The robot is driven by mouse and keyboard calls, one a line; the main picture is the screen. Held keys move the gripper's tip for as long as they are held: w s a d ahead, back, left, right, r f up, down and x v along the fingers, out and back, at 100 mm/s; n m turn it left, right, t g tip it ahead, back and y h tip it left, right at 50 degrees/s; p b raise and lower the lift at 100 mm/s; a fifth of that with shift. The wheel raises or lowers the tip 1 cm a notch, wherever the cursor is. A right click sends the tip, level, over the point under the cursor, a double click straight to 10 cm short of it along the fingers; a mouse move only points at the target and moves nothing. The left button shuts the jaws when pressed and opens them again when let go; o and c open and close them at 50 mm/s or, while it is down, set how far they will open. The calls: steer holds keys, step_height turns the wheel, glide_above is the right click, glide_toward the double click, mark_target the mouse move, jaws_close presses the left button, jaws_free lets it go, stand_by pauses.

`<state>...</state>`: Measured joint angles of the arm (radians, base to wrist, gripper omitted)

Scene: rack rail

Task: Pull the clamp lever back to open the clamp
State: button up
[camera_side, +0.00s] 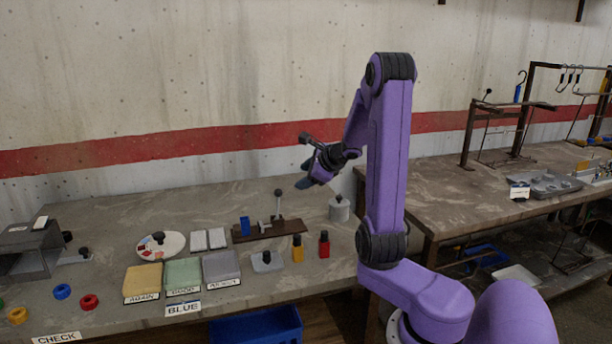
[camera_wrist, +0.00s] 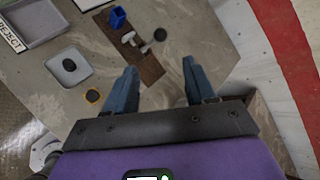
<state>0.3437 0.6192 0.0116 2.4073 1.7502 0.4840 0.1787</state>
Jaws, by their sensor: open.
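The clamp stands on a brown base board (camera_side: 268,232) on the bench in the side view; the board also shows in the wrist view (camera_wrist: 150,69). A blue block (camera_side: 245,225) sits at the board's left end. The clamp lever (camera_side: 278,206) stands roughly upright and ends in a dark round knob (camera_side: 278,192). The wrist view shows this knob (camera_wrist: 160,34) from above, beside a pale clamp part (camera_wrist: 128,37). My gripper (camera_side: 303,184) is open and empty, above and right of the lever, apart from it. In the wrist view its blue fingers (camera_wrist: 159,66) are spread wide.
A yellow bottle (camera_side: 297,249), a red bottle (camera_side: 324,244) and a grey cylinder (camera_side: 339,209) stand near the board's right end. A grey plate with a black knob (camera_side: 267,262) lies in front. Labelled trays (camera_side: 183,273) are at left. The bench behind the clamp is clear.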

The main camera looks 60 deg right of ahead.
steer(key=c, duration=0.5)
steer(key=shift+w+d+r+n, duration=0.15)
steer(key=shift+w+d+n, duration=0.1)
steer(key=shift+n, duration=0.35)
jaws_close()
steer(key=d+n+g+y, duration=0.3)
steer(key=d+n, duration=0.5)
steer(key=n, duration=1.2)
steer(key=w+a+f, duration=0.2)
steer(key=w+f, duration=0.6)
steer(key=shift+w+f, duration=0.15)
steer(key=shift+f, duration=0.1)
